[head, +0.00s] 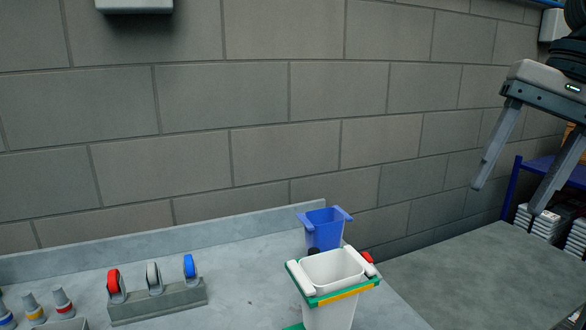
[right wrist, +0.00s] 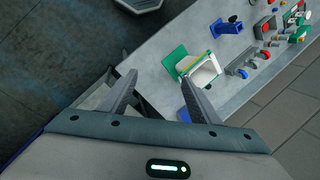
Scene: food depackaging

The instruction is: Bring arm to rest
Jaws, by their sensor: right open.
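My right gripper (head: 507,190) is raised at the right of the head view, with its two fingers spread apart and nothing between them. In the right wrist view its fingers (right wrist: 155,100) are also apart, above the edge of the grey worktable (head: 230,280). My left gripper is in neither view.
A white bin with a green and yellow rim (head: 330,300) stands on the table, with a blue holder (head: 324,230) behind it. A grey block with red, white and blue discs (head: 158,304) is to the left. A blue shelf (head: 538,165) stands at the right.

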